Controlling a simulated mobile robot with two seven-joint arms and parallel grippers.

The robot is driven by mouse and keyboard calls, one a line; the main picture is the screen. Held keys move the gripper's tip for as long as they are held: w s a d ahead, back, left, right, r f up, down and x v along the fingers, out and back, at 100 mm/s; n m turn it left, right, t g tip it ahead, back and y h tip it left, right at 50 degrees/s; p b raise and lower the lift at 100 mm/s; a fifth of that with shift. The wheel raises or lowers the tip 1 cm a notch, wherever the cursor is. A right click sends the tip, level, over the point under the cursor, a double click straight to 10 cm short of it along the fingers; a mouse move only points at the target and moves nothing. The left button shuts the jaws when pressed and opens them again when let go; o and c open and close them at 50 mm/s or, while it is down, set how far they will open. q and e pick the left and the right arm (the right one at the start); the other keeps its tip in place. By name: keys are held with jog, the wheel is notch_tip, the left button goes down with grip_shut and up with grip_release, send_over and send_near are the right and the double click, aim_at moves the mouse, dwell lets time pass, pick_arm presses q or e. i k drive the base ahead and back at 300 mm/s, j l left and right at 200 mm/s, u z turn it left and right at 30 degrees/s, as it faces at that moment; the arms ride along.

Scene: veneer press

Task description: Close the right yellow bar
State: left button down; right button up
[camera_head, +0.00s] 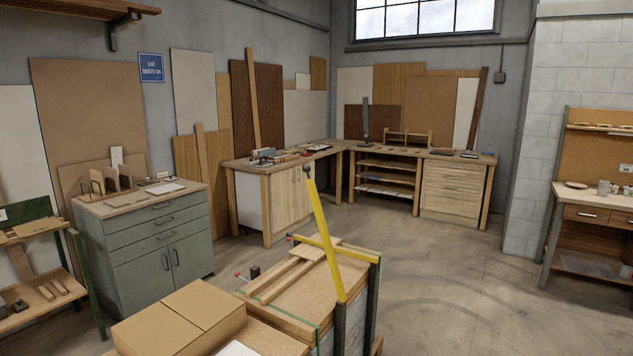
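A veneer press (285,300) stands at the lower middle, with a green edge and flat boards (300,272) on its top. One yellow bar (326,238) is raised, leaning up and to the left. Its lower end sits at a dark post (340,325) at the near right corner, and its free upper end has a dark tip. It is the nearer of the two bars, apparently the right one. The other yellow bar (352,252) lies across the far side of the press top, reaching a dark post on the right. Neither of my grippers shows.
A cardboard box (180,318) sits left of the press. A green-grey cabinet (150,235) stands beyond it at the left. Wooden workbenches (275,190) line the back walls. Another bench (590,205) stands at the far right. The concrete floor (460,285) right of the press is clear.

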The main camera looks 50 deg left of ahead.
aim_at(311, 184)
jog(key=i+u, duration=0.45)
jog(key=i, duration=0.25)
jog(key=i+l+u, duration=0.15)
jog(key=i+u, duration=0.3)
jog(key=i, duration=0.25)
